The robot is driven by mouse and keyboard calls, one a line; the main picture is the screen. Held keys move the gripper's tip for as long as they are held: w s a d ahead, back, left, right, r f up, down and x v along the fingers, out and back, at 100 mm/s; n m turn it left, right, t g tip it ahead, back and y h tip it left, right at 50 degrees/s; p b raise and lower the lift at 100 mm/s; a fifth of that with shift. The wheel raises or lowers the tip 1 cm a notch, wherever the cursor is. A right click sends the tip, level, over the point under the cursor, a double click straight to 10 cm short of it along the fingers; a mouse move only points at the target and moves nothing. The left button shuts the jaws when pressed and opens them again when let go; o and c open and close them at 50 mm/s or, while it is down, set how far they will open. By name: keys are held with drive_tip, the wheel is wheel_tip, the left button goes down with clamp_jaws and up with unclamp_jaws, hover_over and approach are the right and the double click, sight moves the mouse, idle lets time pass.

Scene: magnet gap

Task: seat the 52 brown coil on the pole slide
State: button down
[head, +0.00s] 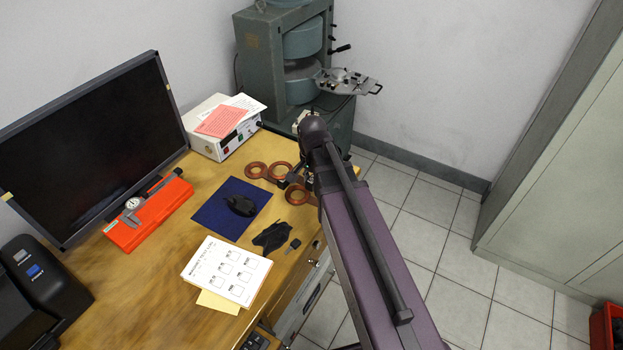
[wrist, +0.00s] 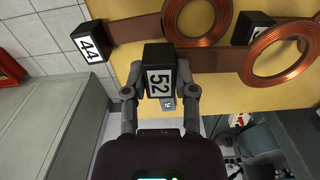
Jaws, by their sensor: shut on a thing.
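My gripper (wrist: 160,68) is shut on the black block marked 52 (wrist: 160,84) in the wrist view. A brown strap (wrist: 216,60) runs right from this block to a copper-coloured ring, the 52 brown coil (wrist: 258,77). I cannot tell whether the coil is lifted or rests on the table. In the head view my arm hides most of the gripper. A ring on the table's right edge (head: 298,194) is partly behind my arm. The metal pole slide (head: 345,82) juts from the green magnet (head: 257,47) at the back, with no coil visible on it.
In the wrist view, a block marked 44 (wrist: 92,42) and another black block (wrist: 252,28) belong to neighbouring coils. A blue mat (head: 215,218), paper sheet (head: 226,273), red case (head: 148,222) and monitor (head: 85,140) are on the table.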

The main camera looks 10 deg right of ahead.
idle(0.4)
wheel_tip(320, 180, up, 9)
drive_tip(key=p, duration=0.9)
drive_tip(key=shift+r, duration=0.1)
drive_tip(key=shift+s+d, duration=0.15)
